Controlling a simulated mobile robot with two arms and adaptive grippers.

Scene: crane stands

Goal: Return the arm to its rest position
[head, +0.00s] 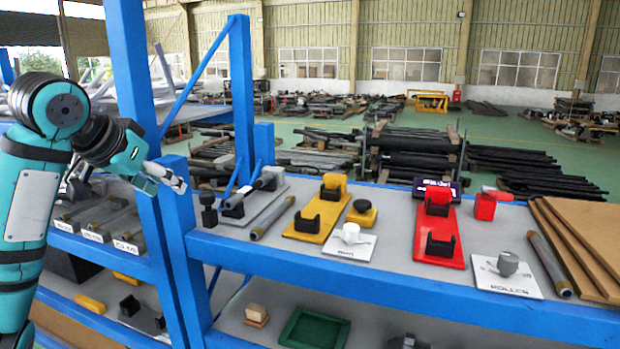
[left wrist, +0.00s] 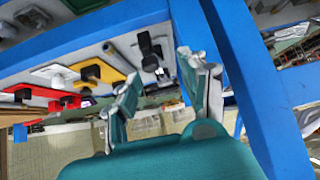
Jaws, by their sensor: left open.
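My left arm comes in from the left in the head view, a teal arm with dark joints. My left gripper (head: 165,177) is in front of the blue shelf upright, at about the height of the shelf top. Its fingers are apart with nothing between them. In the left wrist view the two fingers of the left gripper (left wrist: 160,95) are spread, with the rack's blue beam and shelf top beyond them. My right gripper is in neither view.
A blue rack post (head: 150,90) stands close beside the left gripper. The grey shelf holds a yellow stand (head: 318,212), a red stand (head: 438,228), a roller plate (head: 506,272), metal rods and brown boards (head: 590,235). A green tray (head: 315,328) is on the lower shelf.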

